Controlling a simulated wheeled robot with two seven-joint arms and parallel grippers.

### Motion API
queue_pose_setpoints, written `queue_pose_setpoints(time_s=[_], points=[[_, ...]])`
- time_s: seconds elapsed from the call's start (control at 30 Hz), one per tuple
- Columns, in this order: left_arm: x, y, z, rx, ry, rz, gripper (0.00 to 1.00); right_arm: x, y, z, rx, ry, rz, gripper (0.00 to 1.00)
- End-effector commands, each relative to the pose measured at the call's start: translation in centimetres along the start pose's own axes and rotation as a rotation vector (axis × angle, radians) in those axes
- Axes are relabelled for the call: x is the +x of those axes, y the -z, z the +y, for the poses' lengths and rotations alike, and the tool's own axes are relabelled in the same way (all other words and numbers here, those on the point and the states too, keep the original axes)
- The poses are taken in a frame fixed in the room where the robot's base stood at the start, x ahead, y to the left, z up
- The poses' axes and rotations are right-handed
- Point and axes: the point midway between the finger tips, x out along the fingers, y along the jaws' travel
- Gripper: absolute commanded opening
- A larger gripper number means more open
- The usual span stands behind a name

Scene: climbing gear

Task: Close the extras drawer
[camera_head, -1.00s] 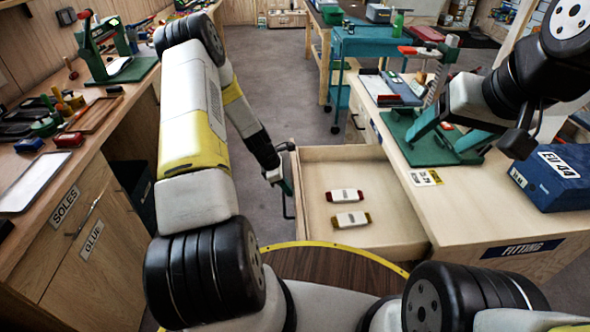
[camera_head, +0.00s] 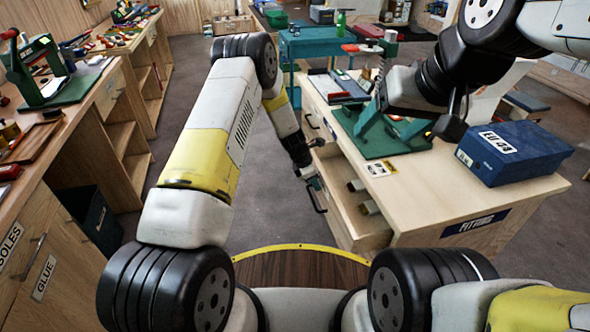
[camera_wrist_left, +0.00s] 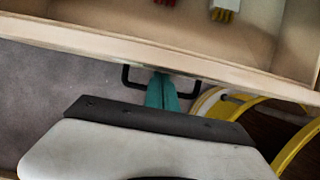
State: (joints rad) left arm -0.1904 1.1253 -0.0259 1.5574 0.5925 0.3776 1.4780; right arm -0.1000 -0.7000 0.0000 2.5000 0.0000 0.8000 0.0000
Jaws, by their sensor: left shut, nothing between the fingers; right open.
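The light wooden drawer (camera_head: 345,213) stands partly open at the left side of the fitting bench (camera_head: 440,190); its label is hidden. Two brushes (camera_head: 369,207) lie inside, partly covered by the bench top. My left gripper (camera_head: 314,184) is shut and empty at the drawer's front. In the left wrist view, its teal fingers (camera_wrist_left: 162,92) point at the drawer front, between the ends of the black handle (camera_wrist_left: 127,78); contact cannot be told for certain.
A blue shoe box (camera_head: 512,152) sits on the bench's right part. A teal cart (camera_head: 335,46) stands behind. A workbench (camera_head: 45,165) with drawers and a dark bin (camera_head: 92,220) are at left. Grey floor is free left of the drawer.

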Motion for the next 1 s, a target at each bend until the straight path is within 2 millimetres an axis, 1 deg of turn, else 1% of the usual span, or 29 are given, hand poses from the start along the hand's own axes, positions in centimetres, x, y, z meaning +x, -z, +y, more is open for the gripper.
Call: queue_pose_setpoints(time_s=[0.03,0.2,0.4,0.5,0.63,1.0], points=[[0.7,-1.5,-0.1,0.007,0.001,0.000,0.00,0.0,0.0,0.0,0.000,0.000,0.000,0.71],[2.1,-5.1,-0.1,0.005,0.000,0.000,0.00,0.0,0.0,0.0,0.000,0.000,0.000,0.71],[3.3,-8.1,0.0,0.004,0.000,0.000,0.00,0.0,0.0,0.0,0.000,0.000,0.000,0.71],[3.7,-9.1,0.0,0.001,-0.001,0.000,0.00,0.0,0.0,0.0,0.000,0.000,0.000,0.71],[4.0,-9.9,0.0,0.000,0.000,0.000,0.00,0.0,0.0,0.0,0.000,0.000,0.000,0.71],[4.1,-10.2,0.0,-0.001,0.001,0.000,0.00,0.0,0.0,0.0,0.000,0.000,0.000,0.71]])
